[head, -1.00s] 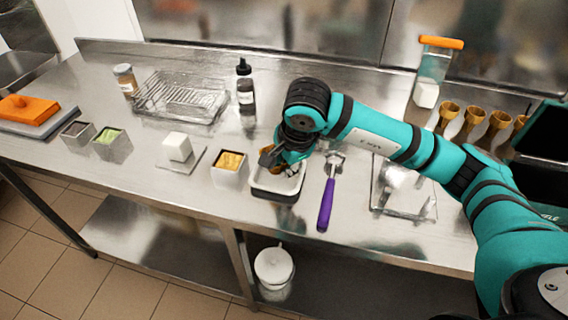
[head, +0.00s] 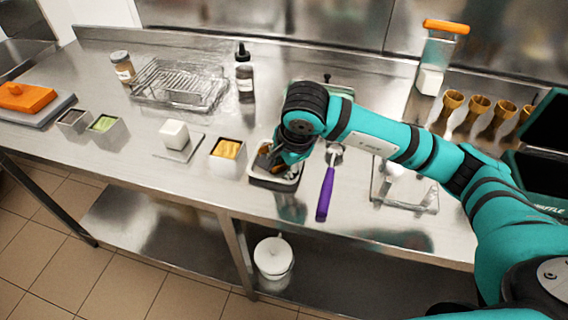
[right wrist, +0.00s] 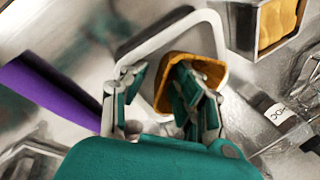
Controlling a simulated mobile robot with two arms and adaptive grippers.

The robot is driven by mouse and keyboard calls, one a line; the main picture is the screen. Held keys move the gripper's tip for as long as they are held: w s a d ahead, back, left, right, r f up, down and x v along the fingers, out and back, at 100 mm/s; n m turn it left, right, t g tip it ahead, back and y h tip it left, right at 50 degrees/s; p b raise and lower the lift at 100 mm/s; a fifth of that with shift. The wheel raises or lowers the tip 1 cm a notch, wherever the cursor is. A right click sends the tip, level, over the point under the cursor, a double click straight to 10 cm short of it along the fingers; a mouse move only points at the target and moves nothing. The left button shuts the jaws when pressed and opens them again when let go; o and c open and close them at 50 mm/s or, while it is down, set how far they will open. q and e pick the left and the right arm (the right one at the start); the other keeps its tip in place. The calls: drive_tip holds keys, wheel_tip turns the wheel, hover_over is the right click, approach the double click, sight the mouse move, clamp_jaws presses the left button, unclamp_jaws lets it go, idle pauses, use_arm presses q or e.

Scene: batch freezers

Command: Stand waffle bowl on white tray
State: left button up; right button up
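The white tray (head: 259,182) is a small white-rimmed tray near the front edge of the counter, and its rim also shows in the right wrist view (right wrist: 172,33). The waffle bowl (right wrist: 212,68) is golden brown, with its opening facing the wrist camera, and appears within the tray's rim. My right gripper (right wrist: 158,88) is open around the bowl's near wall, one finger inside the bowl and the other outside, with a gap visible. In the head view my right gripper (head: 275,160) hides most of the bowl. My left gripper is out of view.
A purple-handled scoop (head: 326,192) lies right of the tray. A metal container with golden contents (head: 227,150) stands close on the left. Behind are a dark-capped bottle (head: 244,77) and a wire rack (head: 178,84). Waffle cones (head: 478,105) stand at the right.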

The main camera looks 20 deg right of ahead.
drive_tip(key=shift+r, duration=0.55)
drive_tip(key=v, duration=1.1)
drive_tip(key=shift+s+b, duration=0.15)
drive_tip(key=shift+b, duration=0.25)
drive_tip(key=shift+r, duration=0.15)
